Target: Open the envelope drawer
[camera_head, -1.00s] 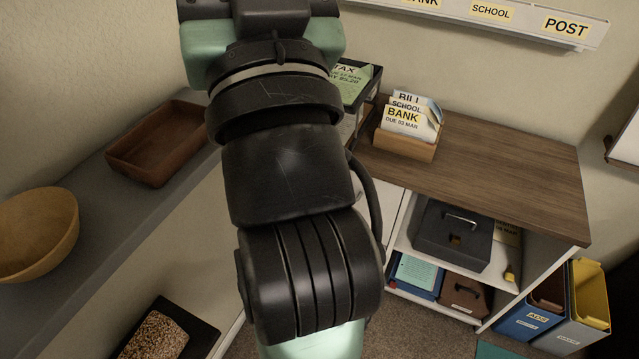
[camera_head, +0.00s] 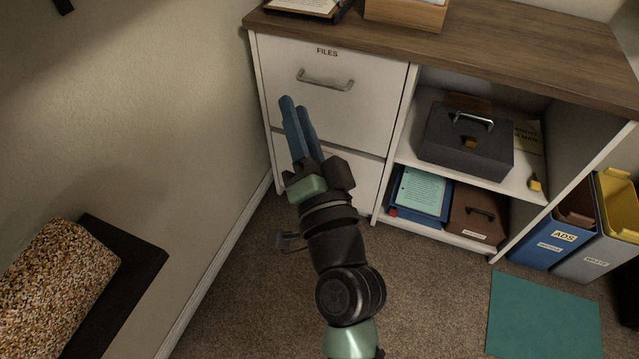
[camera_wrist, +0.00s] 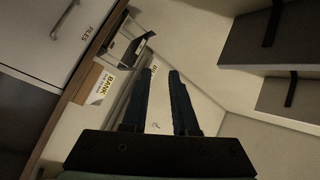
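A white drawer unit stands under the wooden top. Its upper drawer (camera_head: 370,105) is labelled FILES, is shut, and has a grey bar handle (camera_head: 325,80). This handle also shows at the top left of the wrist view (camera_wrist: 62,20). The lower drawer (camera_head: 368,185) looks shut; my gripper and arm cover much of it, and its label cannot be read. No drawer with a readable envelope label shows. My gripper (camera_head: 296,104) has its blue fingers in front of the drawers in the head view. In the wrist view its fingers (camera_wrist: 161,72) are apart with nothing between them.
Right of the drawers are open shelves with a dark cash box (camera_head: 465,145), a blue tray (camera_head: 420,195) and a brown case (camera_head: 478,215). Bins (camera_head: 550,240) stand further right. A dark bench (camera_head: 130,265) with a speckled cushion is at lower left. Carpet before the drawers is clear.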

